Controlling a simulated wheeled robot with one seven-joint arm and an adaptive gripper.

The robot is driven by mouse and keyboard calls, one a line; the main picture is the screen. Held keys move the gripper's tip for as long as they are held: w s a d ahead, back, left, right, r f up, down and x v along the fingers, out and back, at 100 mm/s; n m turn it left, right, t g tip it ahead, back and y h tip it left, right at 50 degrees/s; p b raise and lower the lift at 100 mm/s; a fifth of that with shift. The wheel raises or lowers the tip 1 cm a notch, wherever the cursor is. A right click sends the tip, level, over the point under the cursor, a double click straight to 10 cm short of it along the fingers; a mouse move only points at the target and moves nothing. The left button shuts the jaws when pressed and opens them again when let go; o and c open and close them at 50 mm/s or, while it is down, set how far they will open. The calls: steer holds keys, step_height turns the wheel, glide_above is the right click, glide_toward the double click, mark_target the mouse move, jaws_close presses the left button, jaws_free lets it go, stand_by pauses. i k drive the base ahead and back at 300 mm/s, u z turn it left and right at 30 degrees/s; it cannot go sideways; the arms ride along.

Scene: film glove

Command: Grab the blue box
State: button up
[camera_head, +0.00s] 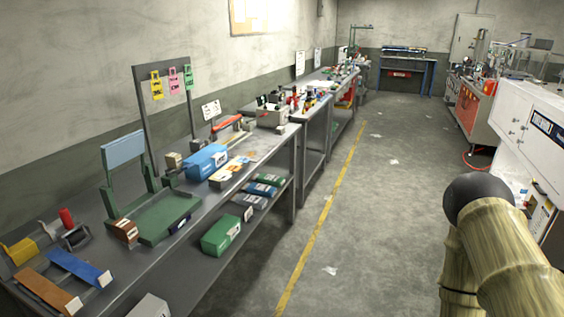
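A blue box (206,161) lies on top of the long grey workbench at the left, beside a small tan block and a flat yellowish box. A smaller, darker blue box (259,189) lies on the shelf below, among green and grey boxes. Part of my arm, with a bamboo-like surface and a dark round joint, shows at the lower right, over the floor and well apart from the bench. My gripper is not in view.
A green tray (165,222) and a dark upright frame (141,99) with coloured tags stand near the blue box. A green box (221,236) lies on the lower shelf.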

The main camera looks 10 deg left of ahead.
mark_target(200, 174)
steer(key=z, duration=0.3)
steer(key=i, duration=2.4)
steer(key=u, duration=2.6)
